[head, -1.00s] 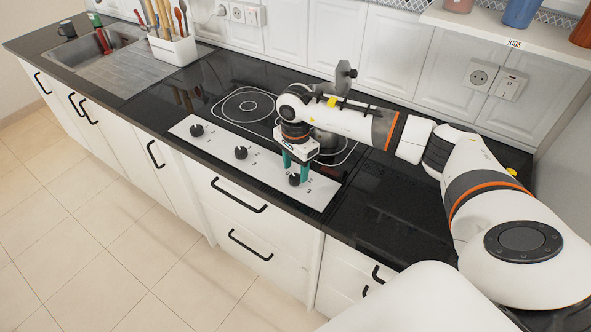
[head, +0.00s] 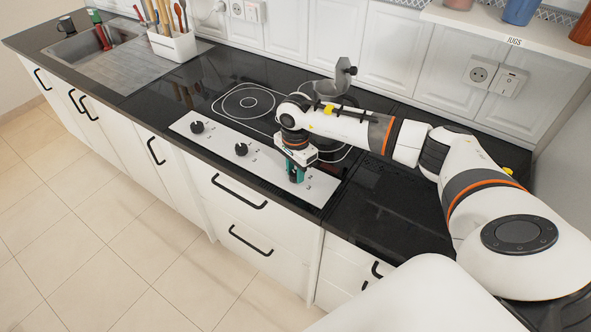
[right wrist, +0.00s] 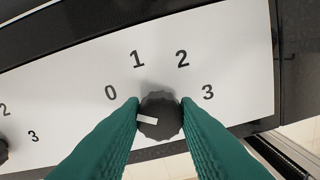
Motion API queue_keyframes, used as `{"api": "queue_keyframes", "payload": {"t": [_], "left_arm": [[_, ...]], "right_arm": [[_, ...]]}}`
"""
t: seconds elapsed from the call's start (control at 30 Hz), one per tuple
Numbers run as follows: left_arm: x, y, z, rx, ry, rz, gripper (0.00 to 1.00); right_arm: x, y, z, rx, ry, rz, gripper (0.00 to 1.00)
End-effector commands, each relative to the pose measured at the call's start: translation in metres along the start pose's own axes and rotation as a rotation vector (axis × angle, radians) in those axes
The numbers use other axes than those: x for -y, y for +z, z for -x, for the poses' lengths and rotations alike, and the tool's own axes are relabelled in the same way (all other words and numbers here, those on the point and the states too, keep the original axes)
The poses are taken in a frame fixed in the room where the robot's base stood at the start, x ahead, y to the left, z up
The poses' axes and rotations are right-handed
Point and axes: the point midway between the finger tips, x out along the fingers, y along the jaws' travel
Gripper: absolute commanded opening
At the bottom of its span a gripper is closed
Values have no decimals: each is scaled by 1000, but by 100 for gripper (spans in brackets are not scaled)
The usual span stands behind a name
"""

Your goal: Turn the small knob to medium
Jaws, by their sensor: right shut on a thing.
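A white control panel (head: 222,152) runs along the front of the black cooktop. My right gripper (head: 295,181) is shut on the panel's rightmost knob, which it mostly hides in the head view. In the right wrist view the dark round knob (right wrist: 161,116) sits between the two green fingers of this gripper (right wrist: 160,112), which touch its sides. The numbers 0, 1, 2 and 3 curve around the knob from left to right. My left gripper is not in view.
Two other dark knobs, the left one (head: 197,127) and the middle one (head: 240,150), stand on the panel. A grey saucepan (head: 330,88) stands behind my right forearm. A white utensil holder (head: 172,46) stands by the sink. Drawers with black handles lie below.

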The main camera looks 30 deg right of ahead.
Motion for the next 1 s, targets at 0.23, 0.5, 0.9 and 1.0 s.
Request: {"api": "queue_keyframes", "payload": {"t": [0.23,0.5,0.9,1.0], "left_arm": [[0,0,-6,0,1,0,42],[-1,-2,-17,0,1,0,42],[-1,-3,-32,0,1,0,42],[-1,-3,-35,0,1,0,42]], "right_arm": [[0,0,-1,-1,2,-76,5],[0,0,-1,-2,2,-282,5],[1,0,-1,-1,2,-662,5],[1,0,0,-1,2,-757,5]]}}
